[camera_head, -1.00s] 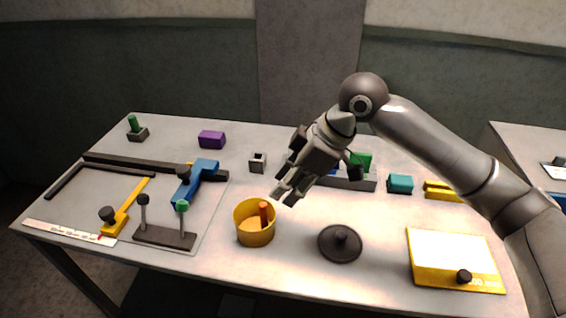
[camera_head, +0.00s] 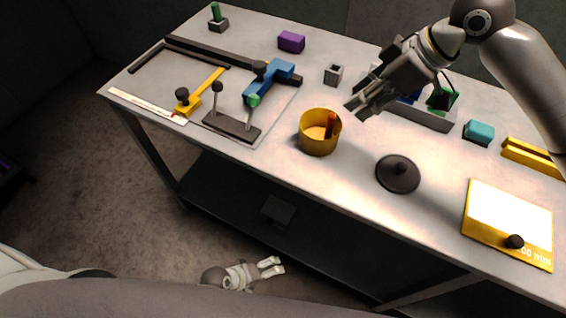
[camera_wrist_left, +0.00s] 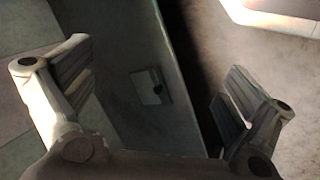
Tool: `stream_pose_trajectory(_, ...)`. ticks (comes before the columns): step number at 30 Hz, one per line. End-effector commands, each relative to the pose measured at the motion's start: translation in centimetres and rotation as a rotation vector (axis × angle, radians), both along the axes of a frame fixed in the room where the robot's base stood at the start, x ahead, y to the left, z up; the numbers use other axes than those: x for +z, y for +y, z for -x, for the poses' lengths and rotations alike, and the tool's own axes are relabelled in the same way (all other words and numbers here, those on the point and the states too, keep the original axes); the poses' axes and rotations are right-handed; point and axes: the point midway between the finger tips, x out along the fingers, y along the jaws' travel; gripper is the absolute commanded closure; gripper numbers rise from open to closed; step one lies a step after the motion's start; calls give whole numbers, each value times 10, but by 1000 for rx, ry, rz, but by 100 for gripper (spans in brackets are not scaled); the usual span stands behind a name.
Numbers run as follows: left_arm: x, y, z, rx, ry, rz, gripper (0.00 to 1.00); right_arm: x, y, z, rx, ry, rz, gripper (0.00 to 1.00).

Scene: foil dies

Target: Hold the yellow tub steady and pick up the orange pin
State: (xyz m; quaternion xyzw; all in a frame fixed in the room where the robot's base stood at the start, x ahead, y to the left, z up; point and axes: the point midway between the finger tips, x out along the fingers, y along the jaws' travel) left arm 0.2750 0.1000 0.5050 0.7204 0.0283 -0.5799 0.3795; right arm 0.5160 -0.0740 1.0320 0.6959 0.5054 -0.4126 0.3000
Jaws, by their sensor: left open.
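The yellow tub (camera_head: 318,145) stands upright on the table near its front edge. The orange pin (camera_head: 331,124) stands inside it at the right side, its top above the rim; its lower end is partly hidden. My right gripper (camera_head: 357,109) is in the air just up and right of the tub, pointing down-left, its fingers a little apart with nothing between them. It touches neither tub nor pin. My left gripper (camera_head: 277,267) is low, in front of and below the tabletop. It is open and empty; its spread fingers show in the left wrist view (camera_wrist_left: 165,95).
A dark round lid (camera_head: 398,174) lies right of the tub. A yellow-edged white plate (camera_head: 508,218) is at the far right. Left of the tub are a dark stand with two posts (camera_head: 232,128) and a blue clamp (camera_head: 268,82). The table's front edge lies between my left gripper and the tub.

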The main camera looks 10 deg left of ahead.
Motion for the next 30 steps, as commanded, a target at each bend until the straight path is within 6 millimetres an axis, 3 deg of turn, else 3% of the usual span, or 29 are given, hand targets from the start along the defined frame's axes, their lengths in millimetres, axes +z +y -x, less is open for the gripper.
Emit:
stream_pose_trajectory(3,48,-27,-22,70,-4,143,0,0,0,0,0,0,0,64)
stream_pose_trajectory(9,140,-70,-44,145,16,397,0,0,0,0,0,0,0,64)
stream_pose_trajectory(15,243,-106,-46,153,55,650,0,0,0,0,0,0,0,64)
stream_pose_trajectory(20,329,-124,-39,170,107,861,0,0,0,0,0,0,0,64)
stream_pose_trajectory(30,371,-84,-109,748,229,1274,0,0,0,0,0,0,0,64)
